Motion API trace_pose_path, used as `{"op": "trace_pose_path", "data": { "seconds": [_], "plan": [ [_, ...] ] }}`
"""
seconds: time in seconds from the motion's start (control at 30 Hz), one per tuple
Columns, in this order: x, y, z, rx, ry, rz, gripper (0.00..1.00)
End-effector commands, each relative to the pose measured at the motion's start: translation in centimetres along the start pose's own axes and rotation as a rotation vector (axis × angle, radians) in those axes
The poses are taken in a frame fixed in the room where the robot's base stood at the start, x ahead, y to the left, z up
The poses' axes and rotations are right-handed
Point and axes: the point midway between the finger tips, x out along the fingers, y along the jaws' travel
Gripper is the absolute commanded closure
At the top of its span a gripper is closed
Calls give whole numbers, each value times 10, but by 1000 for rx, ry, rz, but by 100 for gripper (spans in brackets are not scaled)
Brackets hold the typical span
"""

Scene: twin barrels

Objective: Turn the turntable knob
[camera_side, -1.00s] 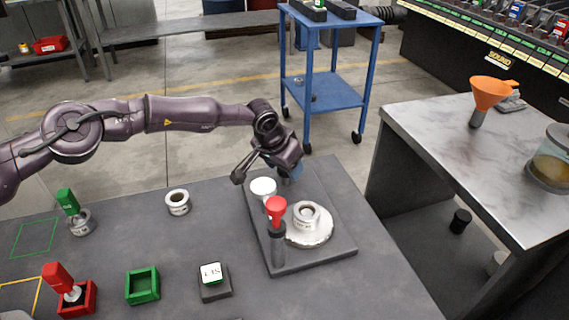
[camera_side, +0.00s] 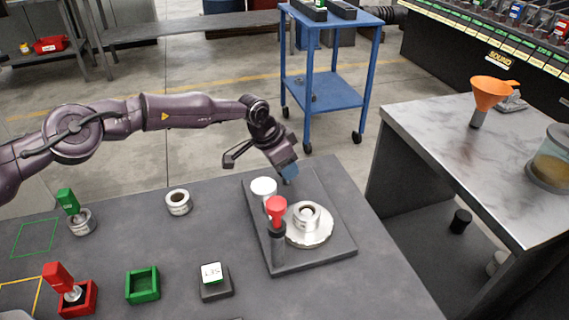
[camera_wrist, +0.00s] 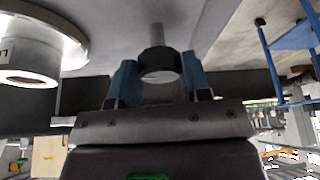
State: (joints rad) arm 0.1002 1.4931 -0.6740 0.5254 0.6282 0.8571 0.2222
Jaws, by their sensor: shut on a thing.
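The turntable is a round silver disc (camera_side: 322,237) on a dark grey base plate (camera_side: 338,246); its edge also shows in the wrist view (camera_wrist: 75,22). A metal ring-shaped part (camera_side: 306,217) sits on the disc. My gripper (camera_side: 288,172) is tilted at the plate's far edge, behind the disc. In the wrist view, my blue fingers (camera_wrist: 160,75) are on either side of a dark round knob (camera_wrist: 158,62) on a grey shaft, and they are shut on it. The knob is hidden or too small to make out in the side view.
A red-topped dark post (camera_side: 277,212) and a white-capped cylinder (camera_side: 264,187) stand on the plate beside the disc. A metal ring (camera_side: 178,202), a green tray (camera_side: 142,286) and a small labelled block (camera_side: 214,280) are to the left. A blue cart (camera_side: 330,92) stands behind.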

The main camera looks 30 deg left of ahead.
Motion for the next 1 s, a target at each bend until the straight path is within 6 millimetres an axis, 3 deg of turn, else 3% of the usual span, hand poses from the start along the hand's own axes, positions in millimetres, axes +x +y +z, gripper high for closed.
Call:
{"op": "trace_pose_path", "data": {
  "seconds": [0.3, 1.0],
  "plan": [
    [-2, -1, -2, 150, 7, 61, 80],
    [-2, -1, -3, 252, 8, 103, 80]
  ]
}}
